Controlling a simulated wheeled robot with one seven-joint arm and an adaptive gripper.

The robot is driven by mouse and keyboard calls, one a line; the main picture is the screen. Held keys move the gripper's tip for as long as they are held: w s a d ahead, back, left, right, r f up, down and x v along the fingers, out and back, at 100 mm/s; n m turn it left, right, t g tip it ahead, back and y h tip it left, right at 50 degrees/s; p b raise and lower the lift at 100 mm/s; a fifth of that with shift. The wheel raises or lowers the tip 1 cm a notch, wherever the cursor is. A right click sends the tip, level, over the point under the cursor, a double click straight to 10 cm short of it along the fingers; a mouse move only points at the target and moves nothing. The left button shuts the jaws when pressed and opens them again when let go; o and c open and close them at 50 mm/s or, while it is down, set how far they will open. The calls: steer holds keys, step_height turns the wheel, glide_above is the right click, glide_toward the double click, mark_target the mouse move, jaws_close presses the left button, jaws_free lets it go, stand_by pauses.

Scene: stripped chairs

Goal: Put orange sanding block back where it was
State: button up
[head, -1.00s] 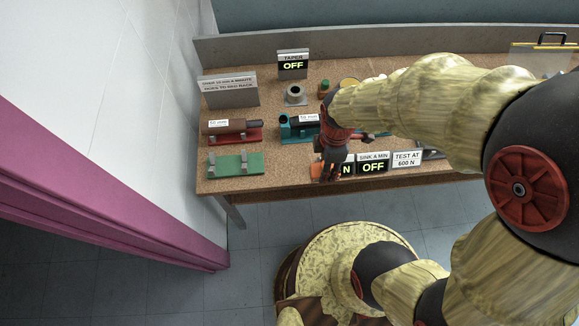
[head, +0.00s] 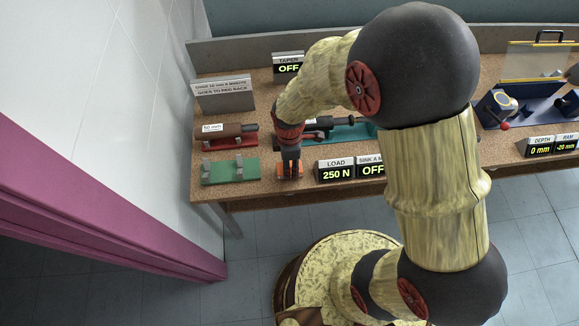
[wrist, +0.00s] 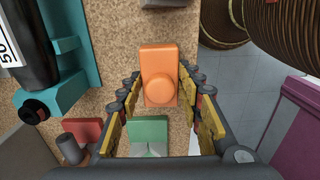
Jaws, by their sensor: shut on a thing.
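The orange sanding block (head: 284,171) is at the front edge of the bench, just right of the green rack (head: 230,171) and left of the LOAD sign. My gripper (head: 290,164) points down on it from above and hides part of it. In the wrist view the block (wrist: 160,62), with its round knob, sits between the yellow-padded fingers of my gripper (wrist: 161,88), which is shut on it. I cannot tell whether the block touches the cork bench top (wrist: 115,60) or hangs just above it.
The LOAD 250 N sign (head: 335,169) stands close to the right. Behind are a red cradle (head: 230,142) with a brown roller and a teal stand (head: 362,131) with a dark cylinder. A wall and pink post (head: 100,215) are at left.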

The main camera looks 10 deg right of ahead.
steer(key=shift+f, duration=0.6)
steer(key=shift+f, duration=0.1)
steer(key=o, duration=1.1)
step_height(320, 180, up, 12)
steer(key=p, duration=0.2)
steer(key=shift+p, duration=0.4)
steer(key=s+d+r+m+t, duration=0.2)
steer(key=d+r+m, duration=0.2)
steer(key=r, duration=0.4)
steer(key=s+d+r+m+t, duration=0.1)
steer(key=s+d+r+m, duration=0.15)
steer(key=r+m, duration=0.4)
steer(key=s+d+r+m+t, duration=0.2)
steer(key=s+d+r+m, duration=0.3)
steer(key=s+r+m, duration=0.2)
step_height(320, 180, up, 2)
steer(key=shift+s+d+r+t, duration=0.25)
steer(key=shift+s+t, duration=0.15)
